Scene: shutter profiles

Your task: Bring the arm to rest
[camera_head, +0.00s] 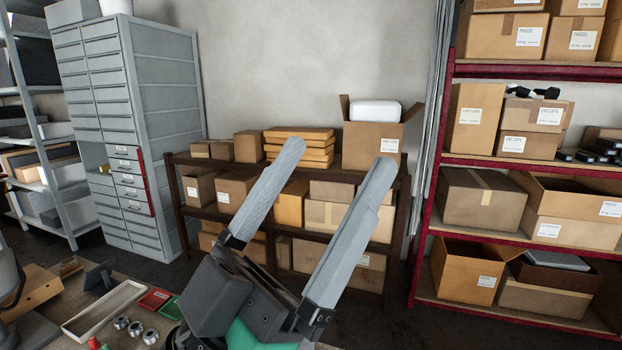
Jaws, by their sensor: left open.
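My left gripper (331,178) is large in the middle foreground of the head view. Its two long grey fingers point up and to the right and stand wide apart. Nothing is between the fingers; the shelf behind shows through the gap. The gripper is raised in front of the low brown shelf (224,215) and its fingers hide part of the boxes there. My right gripper is not in view.
A table at the lower left holds a pale tray (103,310), red and green bins (154,300) and several metal rings (136,328). A grey drawer cabinet (165,110) stands behind. A red rack (480,160) with cardboard boxes stands at the right.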

